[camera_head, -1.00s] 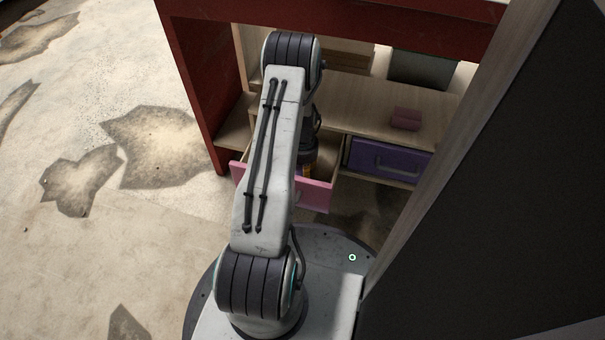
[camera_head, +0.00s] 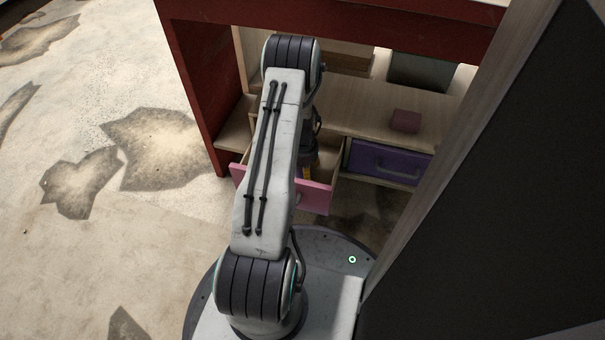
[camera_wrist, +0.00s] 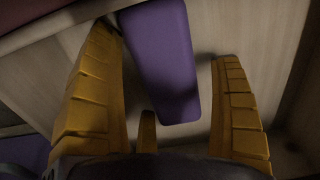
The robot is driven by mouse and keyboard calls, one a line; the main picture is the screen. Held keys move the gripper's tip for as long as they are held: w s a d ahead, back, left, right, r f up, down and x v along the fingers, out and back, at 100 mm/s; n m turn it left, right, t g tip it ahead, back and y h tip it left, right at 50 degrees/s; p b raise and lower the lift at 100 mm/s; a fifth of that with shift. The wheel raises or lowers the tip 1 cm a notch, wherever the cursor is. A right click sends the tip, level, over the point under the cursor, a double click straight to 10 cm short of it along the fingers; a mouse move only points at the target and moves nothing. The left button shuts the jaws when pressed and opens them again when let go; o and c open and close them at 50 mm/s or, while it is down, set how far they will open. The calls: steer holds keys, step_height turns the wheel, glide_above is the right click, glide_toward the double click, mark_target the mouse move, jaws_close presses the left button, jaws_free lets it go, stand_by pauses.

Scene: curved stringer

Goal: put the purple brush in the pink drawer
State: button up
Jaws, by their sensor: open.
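The pink drawer (camera_head: 319,197) is pulled open at the lower left of the desk, behind my arm in the head view. My gripper (camera_wrist: 166,50) is down inside it, with a little of its yellow fingers showing in the head view (camera_head: 308,172). My arm hides the brush in the head view.
A closed purple drawer (camera_head: 388,161) is to the right of the pink one. A small dark pink block (camera_head: 406,121) lies on the wooden surface above it. A red panel (camera_head: 205,95) stands at the left, and a large dark panel (camera_head: 500,200) blocks the right. Floor at left is clear.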

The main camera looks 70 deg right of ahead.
steer(key=shift+r+p, duration=1.1)
steer(key=shift+r, duration=0.85)
step_height(320, 180, up, 8)
steer(key=p, duration=0.9)
steer(key=shift+d+r, duration=0.1)
steer(key=shift+r, duration=0.05)
steer(key=w+a+r+n, duration=0.4)
steer(key=w+a+r, duration=0.1)
steer(key=w+r, duration=0.75)
steer(key=w+a+r+n+h, duration=0.1)
steer(key=w+a+r+n, duration=0.1)
steer(key=w+a+r, duration=0.3)
steer(key=w+a+r+n, duration=0.2)
steer(key=w+a+r, duration=0.15)
steer(key=a, duration=0.35)
steer(key=a+r+n+t, duration=0.1)
steer(key=a+r+n, duration=0.45)
steer(key=a, duration=0.75)
steer(key=s+a+r+n+t, duration=0.1)
steer(key=s+a+r+n, duration=0.3)
steer(key=s+a, duration=0.4)
steer(key=shift+s+a+r+y, duration=0.35)
steer(key=shift+a+r, duration=0.4)
steer(key=shift+a, duration=1.4)
